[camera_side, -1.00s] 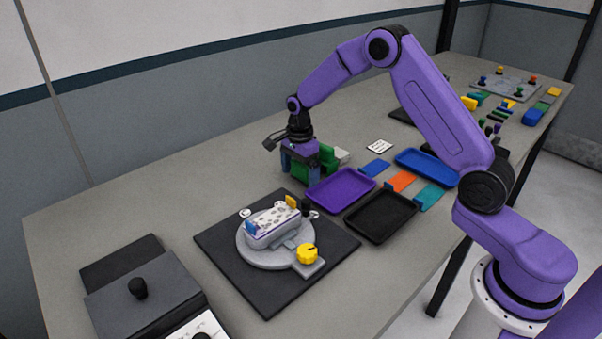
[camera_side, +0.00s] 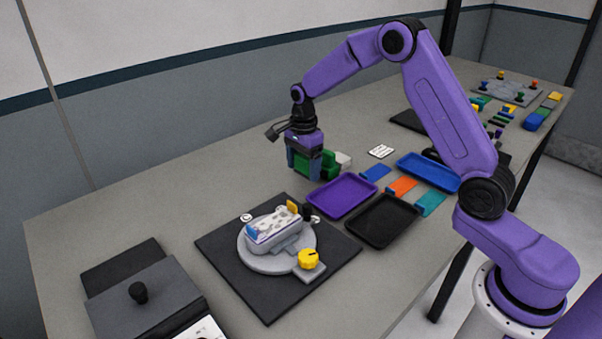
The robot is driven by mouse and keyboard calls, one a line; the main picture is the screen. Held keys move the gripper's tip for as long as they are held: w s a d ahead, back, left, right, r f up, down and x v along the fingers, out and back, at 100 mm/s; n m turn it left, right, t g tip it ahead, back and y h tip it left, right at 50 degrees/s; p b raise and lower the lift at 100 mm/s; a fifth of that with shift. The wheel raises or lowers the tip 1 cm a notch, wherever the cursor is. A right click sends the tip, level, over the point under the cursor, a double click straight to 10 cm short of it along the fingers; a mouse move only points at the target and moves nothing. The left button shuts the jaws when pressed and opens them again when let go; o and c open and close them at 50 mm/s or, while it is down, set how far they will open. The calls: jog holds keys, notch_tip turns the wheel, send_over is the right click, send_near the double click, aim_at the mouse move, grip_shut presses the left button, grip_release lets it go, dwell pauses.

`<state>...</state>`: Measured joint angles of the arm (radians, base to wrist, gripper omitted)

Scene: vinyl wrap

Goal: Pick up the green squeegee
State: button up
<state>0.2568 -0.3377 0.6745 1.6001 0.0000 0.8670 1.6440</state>
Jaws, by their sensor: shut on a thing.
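My gripper (camera_side: 303,176) points down behind the purple tray, at the far side of the table. It is shut on the green squeegee (camera_side: 329,160). Green shows beside the right finger and a little between the fingers, and the fingers hide the rest. Whether the squeegee is clear of the table is hard to tell from this angle.
Purple (camera_side: 342,195), black (camera_side: 382,219) and blue (camera_side: 428,171) trays lie to the right. A turntable with a clamped white part (camera_side: 275,229) sits in front. The table left of my gripper is clear.

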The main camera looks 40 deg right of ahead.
jog(key=s+r, duration=0.9)
jog(key=s, duration=0.4)
jog(key=shift+s, duration=0.1)
jog(key=o, duration=0.5)
jog(key=shift+c, duration=0.2)
jog(key=c, duration=0.3)
jog(key=w+a+r, duration=0.2)
jog(key=a, duration=1.5)
jog(key=shift+c, duration=0.2)
jog(key=shift+w+f, duration=0.1)
jog(key=shift+f, duration=3.25)
